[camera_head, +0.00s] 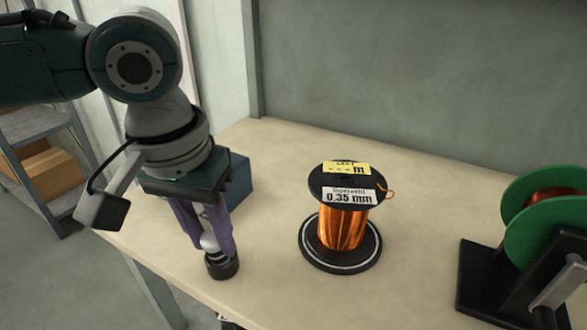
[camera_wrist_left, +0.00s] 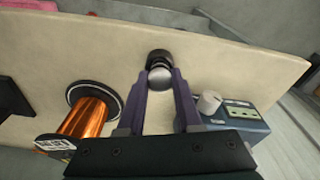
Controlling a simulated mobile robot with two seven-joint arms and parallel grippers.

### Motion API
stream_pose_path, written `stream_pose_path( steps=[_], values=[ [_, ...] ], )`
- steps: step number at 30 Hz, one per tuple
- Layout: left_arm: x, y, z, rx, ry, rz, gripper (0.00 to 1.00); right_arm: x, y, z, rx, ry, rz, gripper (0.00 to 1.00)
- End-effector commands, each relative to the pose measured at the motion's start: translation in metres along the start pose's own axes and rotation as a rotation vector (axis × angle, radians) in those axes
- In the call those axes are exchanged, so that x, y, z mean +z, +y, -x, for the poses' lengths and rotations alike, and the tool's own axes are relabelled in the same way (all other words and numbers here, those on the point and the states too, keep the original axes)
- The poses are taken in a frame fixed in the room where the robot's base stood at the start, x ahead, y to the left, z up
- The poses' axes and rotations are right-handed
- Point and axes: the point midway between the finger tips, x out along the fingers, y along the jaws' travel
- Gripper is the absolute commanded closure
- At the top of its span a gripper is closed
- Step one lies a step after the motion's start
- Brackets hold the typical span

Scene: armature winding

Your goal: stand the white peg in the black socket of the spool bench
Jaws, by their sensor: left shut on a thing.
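My left gripper (camera_head: 212,240) points down at the table's front left, its purple fingers shut on the white peg (camera_head: 209,242). The peg is roughly upright, with its rounded pale top showing between the fingertips in the left wrist view (camera_wrist_left: 160,76). The black socket (camera_head: 221,267) stands on the bench (camera_head: 275,300) directly below the peg; it also shows just beyond the fingertips in the left wrist view (camera_wrist_left: 159,56). The peg's lower end meets or overlaps the socket in both views; I cannot tell how deep it sits. My right gripper is not in view.
A copper wire spool (camera_head: 342,230) stands on a black round base right of the socket. A blue box (camera_head: 238,180) with a white knob (camera_wrist_left: 209,102) is behind the gripper. A green reel (camera_head: 540,225) on a black stand is at the right. Bench between is clear.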

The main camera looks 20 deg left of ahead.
Motion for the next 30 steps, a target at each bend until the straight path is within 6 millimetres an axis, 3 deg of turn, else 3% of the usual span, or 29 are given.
stream_pose_path(
  steps=[1,2,11,20,23,30],
  values=[
    [0.000,0.000,0.000,0.000,0.000,0.000,1.00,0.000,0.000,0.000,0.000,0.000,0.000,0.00],
    [0.000,0.000,0.000,0.000,0.000,0.000,0.65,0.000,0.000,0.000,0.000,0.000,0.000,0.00],
    [0.000,0.000,0.000,0.000,0.000,0.000,0.31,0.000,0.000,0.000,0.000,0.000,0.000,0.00],
    [0.000,0.000,0.004,0.000,0.000,0.000,0.31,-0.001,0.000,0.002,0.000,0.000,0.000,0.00],
    [-0.001,0.000,0.016,0.001,0.001,0.000,0.31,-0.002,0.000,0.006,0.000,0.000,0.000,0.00],
    [-0.001,0.000,0.066,0.001,0.003,0.000,0.31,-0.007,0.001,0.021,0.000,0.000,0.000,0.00]
  ],
)
